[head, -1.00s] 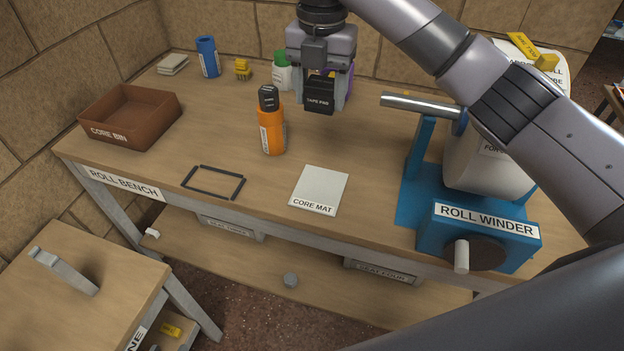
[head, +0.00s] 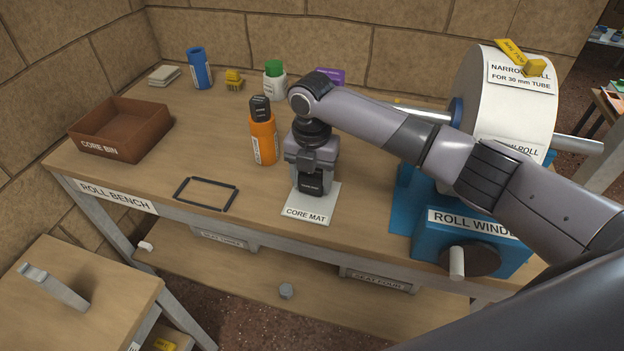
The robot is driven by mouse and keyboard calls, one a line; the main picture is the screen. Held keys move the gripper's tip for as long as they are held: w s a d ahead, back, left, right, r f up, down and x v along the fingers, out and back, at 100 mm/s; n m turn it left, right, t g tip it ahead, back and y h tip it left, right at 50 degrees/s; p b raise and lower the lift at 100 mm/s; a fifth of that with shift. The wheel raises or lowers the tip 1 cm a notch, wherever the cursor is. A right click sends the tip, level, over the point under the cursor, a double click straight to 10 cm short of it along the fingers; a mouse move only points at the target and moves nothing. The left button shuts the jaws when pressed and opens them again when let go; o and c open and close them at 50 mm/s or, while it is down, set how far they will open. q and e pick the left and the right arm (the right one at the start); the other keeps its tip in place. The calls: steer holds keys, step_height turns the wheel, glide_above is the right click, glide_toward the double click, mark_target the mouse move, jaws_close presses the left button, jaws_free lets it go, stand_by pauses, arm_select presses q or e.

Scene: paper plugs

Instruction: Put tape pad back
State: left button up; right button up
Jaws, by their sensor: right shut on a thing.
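The tape pad (head: 311,183) is a small black block, held low in my right gripper (head: 311,180), which is shut on it. The pad is over the back part of the white core mat (head: 308,212); I cannot tell whether it touches the mat. Most of the pad is hidden by the fingers. A black rectangular outline (head: 206,194) lies empty on the bench, left of the core mat. My left gripper is not in view.
An orange bottle (head: 263,141) with a black top stands just left of my right gripper. The brown core bin (head: 120,130) is at the left. The blue roll winder (head: 470,238) with a large white roll (head: 512,100) is at the right. Bench top between outline and bin is clear.

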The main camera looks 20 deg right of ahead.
steer(key=shift+f, duration=0.5)
steer(key=shift+f, duration=0.15)
steer(key=o, duration=0.9)
steer(key=shift+o, duration=0.2)
step_height(320, 180, up, 12)
steer(key=shift+r, duration=0.2)
